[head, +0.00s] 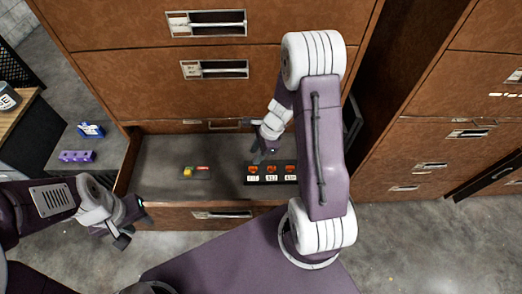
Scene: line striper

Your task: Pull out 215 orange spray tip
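Several orange spray tips stand in a row in a dark holder (271,182) inside the open drawer (220,155). They are a left tip (253,169), a middle tip (271,169) and a right tip (290,169). Each has a white label below it, too small to read surely, so I cannot tell which is 215. My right gripper (263,157) points down just above and behind the left and middle tips. Its finger gap is too small to judge, and contact is unclear. My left gripper (132,225) is open and empty by the drawer's front left corner.
A small item with yellow, green and red parts (196,172) lies in the drawer, left of the holder. Wooden cabinet fronts with handles (215,69) rise behind. A purple block (77,156) and a blue item (91,130) are at far left. The drawer's left floor is mostly clear.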

